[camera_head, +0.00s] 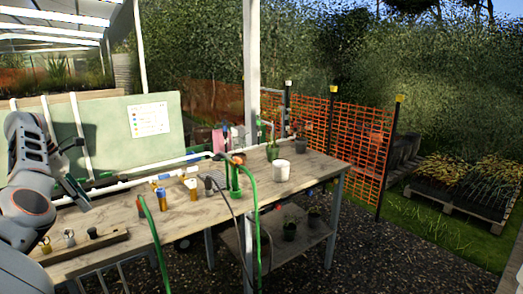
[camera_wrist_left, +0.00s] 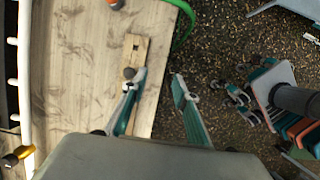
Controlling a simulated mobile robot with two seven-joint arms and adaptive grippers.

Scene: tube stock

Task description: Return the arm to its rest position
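My left arm (camera_head: 28,175) comes in from the left in the head view, raised over the left end of the wooden workbench (camera_head: 195,215). My left gripper (camera_head: 73,168) is at its end, partly dark and small there. In the left wrist view the gripper (camera_wrist_left: 158,92) has its two green-grey fingers spread apart, with nothing between them. The left finger overlaps the view of a wooden strip (camera_wrist_left: 137,52) with a dark knob; the right finger shows against the gravel. My right gripper is not in view.
The strip with several small fittings (camera_head: 92,238) lies at the bench's near left. Green hoses (camera_head: 152,235), brass and blue fittings (camera_head: 162,200), a white pot (camera_head: 281,170) and a white pipe (camera_head: 105,187) are on or at the bench. Gravel (camera_head: 370,235) is open to the right.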

